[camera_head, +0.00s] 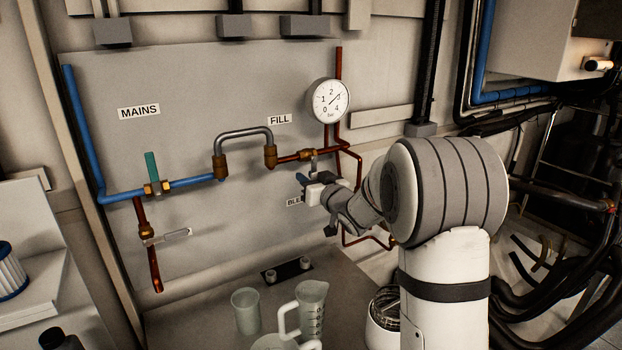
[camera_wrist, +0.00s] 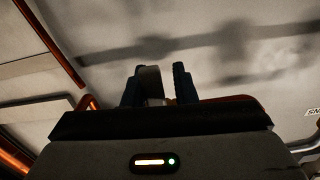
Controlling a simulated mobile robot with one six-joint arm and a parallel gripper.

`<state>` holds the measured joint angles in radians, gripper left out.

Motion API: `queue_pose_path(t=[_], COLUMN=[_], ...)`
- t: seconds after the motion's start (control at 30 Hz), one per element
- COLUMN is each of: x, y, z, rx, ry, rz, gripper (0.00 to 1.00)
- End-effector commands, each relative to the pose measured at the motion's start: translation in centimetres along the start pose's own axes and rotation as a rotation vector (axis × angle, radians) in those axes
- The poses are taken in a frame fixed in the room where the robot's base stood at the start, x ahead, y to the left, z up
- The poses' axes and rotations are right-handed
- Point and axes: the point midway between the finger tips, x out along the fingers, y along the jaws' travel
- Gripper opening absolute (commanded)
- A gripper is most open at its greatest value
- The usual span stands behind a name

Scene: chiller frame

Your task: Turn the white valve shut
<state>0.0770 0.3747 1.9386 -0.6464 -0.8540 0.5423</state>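A brass valve (camera_head: 308,155) sits on the copper pipe right of the FILL label, with a short pale grey lever (camera_head: 313,167) pointing down toward my gripper. My gripper (camera_head: 304,183) is just below this valve, its dark blue fingers raised toward the panel. In the wrist view, the fingers (camera_wrist: 157,87) stand apart. A grey-brown plate-like piece (camera_wrist: 150,82) shows between them, close to the left finger, with a gap at the right one; contact is unclear. Another valve (camera_head: 146,231) at lower left has a whitish lever (camera_head: 176,235) pointing right. Which valve is the white one is not certain.
A teal-levered valve (camera_head: 152,188) is on the blue mains pipe. A pressure gauge (camera_head: 330,101) is above my gripper. A grey hose loop (camera_head: 243,134) bridges the pipes. Below, the bench holds a cup (camera_head: 246,311) and a measuring jug (camera_head: 312,308). Copper pipes run close to my wrist.

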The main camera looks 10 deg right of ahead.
Motion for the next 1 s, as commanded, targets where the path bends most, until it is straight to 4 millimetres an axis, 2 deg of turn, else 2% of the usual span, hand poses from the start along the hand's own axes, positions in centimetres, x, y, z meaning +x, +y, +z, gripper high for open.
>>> queue_pose_path(t=[0.03,0.17,0.47,0.57,0.8,1.0], x=[0.0,0.0,-0.4,-1.5,-5.7,-7.6], y=[-0.1,0.0,0.1,0.2,0.1,0.1], z=[0.1,0.1,0.0,0.1,0.1,0.1], rx=[0.000,-0.001,-0.002,-0.003,-0.002,-0.001], ry=[-0.002,-0.001,0.001,0.000,0.001,-0.001], rz=[-0.002,-0.001,0.002,0.003,0.003,0.001], gripper=[0.26,0.37,0.37,0.37,0.37,0.37])
